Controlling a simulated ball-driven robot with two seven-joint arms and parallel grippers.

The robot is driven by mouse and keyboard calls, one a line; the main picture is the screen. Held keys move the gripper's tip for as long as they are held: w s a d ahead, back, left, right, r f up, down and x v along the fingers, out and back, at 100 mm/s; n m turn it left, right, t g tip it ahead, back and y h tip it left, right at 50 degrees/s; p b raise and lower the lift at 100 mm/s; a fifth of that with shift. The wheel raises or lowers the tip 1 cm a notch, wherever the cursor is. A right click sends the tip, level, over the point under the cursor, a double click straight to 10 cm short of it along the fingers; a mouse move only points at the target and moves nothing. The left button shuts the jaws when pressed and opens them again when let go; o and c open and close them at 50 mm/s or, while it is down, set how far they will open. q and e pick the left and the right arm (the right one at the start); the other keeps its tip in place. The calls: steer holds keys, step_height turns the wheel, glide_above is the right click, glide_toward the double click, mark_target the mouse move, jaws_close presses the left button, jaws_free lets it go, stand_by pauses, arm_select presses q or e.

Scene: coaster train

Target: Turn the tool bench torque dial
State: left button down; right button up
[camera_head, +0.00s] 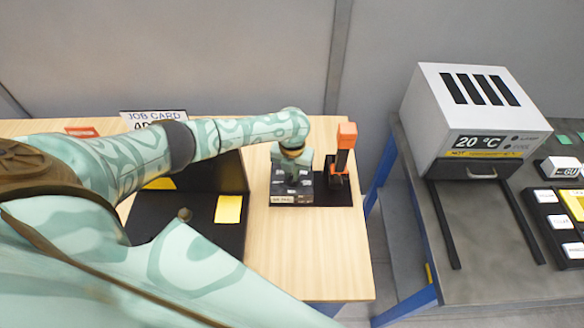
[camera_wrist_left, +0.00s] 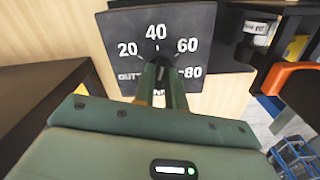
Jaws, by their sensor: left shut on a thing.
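The torque dial's black face (camera_wrist_left: 130,28) shows in the left wrist view with white marks 20, 40, 60 and 80, and a partly covered "OUT" at lower left. In the head view it belongs to a dark block (camera_head: 291,197) on the wooden bench. My left gripper (camera_head: 292,172) reaches down onto this block from above. In the left wrist view its fingers (camera_wrist_left: 160,72) are close together at the middle of the face, shut on the dial's knob. The fingers hide the knob and its pointer, so I cannot tell the setting. My right gripper is not in view.
An orange and black tool (camera_head: 345,150) stands just right of the dial block on the bench (camera_head: 340,260). A black tray with a yellow card (camera_head: 228,209) lies to the left. A white oven reading 20 °C (camera_head: 470,110) stands on a separate grey table at right, across a gap.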

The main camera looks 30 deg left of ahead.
arm_select(q)
steer(key=n+p, duration=0.1)
steer(key=n, duration=0.2)
steer(key=n+p, duration=0.2)
steer(key=n, duration=0.1)
steer(key=shift+a+r+n, duration=0.1)
steer(key=shift+r+n, duration=0.1)
steer(key=shift+n, duration=0.1)
steer(key=n+p, duration=0.2)
steer(key=n, duration=0.4)
steer(key=shift+a+p, duration=0.1)
steer(key=shift+p, duration=0.25)
steer(key=n+p, duration=0.1)
steer(key=n, duration=0.4)
steer(key=shift+s+n+p, duration=0.1)
steer(key=shift+n+p, duration=0.2)
steer(key=shift+p, duration=0.05)
steer(key=shift+f+n+p, duration=0.1)
steer(key=shift+n+p, duration=0.4)
steer(key=shift+n, duration=2.1)
steer(key=shift+s, duration=0.1)
steer(key=c, duration=1.4)
jaws_free()
steer(key=shift+s, duration=0.1)
steer(key=shift+c, duration=0.2)
